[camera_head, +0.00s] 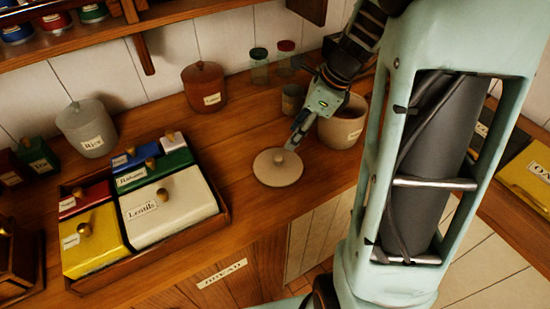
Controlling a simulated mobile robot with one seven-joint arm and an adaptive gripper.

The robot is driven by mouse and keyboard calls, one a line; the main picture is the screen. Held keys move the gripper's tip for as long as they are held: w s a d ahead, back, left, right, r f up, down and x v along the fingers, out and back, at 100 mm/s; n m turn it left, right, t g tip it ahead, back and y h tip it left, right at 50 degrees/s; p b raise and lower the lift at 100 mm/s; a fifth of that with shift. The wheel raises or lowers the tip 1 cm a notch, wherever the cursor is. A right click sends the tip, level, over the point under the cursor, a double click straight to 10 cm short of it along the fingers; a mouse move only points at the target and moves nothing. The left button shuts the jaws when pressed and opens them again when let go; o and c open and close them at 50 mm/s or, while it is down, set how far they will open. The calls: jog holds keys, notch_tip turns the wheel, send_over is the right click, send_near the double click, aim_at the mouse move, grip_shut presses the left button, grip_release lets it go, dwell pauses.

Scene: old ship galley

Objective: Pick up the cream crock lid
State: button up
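The cream crock lid (278,175) is a round, flat disc with a small knob in its middle. It lies flat on the wooden counter, knob up. My gripper (293,142) points down at the lid from its upper right, with the fingertips close above or beside the knob. I cannot tell whether they touch it. The fingers overlap in this view, so their opening is unclear. A cream crock (345,126) with a label stands right of the gripper, its mouth partly hidden by my arm.
A wooden tray (222,216) of coloured, labelled boxes stands to the left. Behind are a reddish-brown canister (204,88), glass jars (259,68) and a small tin (292,98). A pale canister (88,130) stands far left. The counter's front edge (255,236) is near the lid.

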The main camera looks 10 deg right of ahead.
aim_at(278, 157)
jog(key=x, duration=0.9)
jog(key=shift+a+f, duration=0.2)
jog(key=shift+f, duration=0.1)
grip_shut()
